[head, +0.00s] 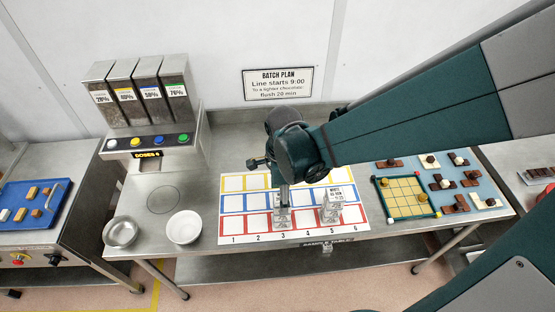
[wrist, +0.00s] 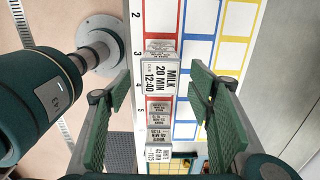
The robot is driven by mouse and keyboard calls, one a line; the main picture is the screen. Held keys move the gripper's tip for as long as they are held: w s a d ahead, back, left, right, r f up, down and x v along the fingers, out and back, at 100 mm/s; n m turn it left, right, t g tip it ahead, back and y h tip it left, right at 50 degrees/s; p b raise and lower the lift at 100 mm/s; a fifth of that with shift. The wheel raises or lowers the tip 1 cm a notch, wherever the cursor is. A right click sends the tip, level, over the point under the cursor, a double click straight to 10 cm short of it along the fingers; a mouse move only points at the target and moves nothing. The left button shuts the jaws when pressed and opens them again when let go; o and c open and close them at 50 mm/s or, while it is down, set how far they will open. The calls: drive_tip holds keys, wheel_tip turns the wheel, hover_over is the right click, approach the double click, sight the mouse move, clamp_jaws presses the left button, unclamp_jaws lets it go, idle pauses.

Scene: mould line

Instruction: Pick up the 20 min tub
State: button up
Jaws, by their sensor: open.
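In the wrist view my gripper (wrist: 160,88) is open, with one green finger on each side of the tub's label. I see no finger touching the tub. How far down the fingers reach beside it is unclear.
A WHITE 45 min tub (head: 331,212) stands to the right at column 5. The numbered grid board (head: 232,201) lies under both. A white bowl (head: 184,228) and a metal bowl (head: 120,232) are at left.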

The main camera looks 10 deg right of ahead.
drive_tip(key=shift+f, duration=1.55)
drive_tip(key=c, duration=1)
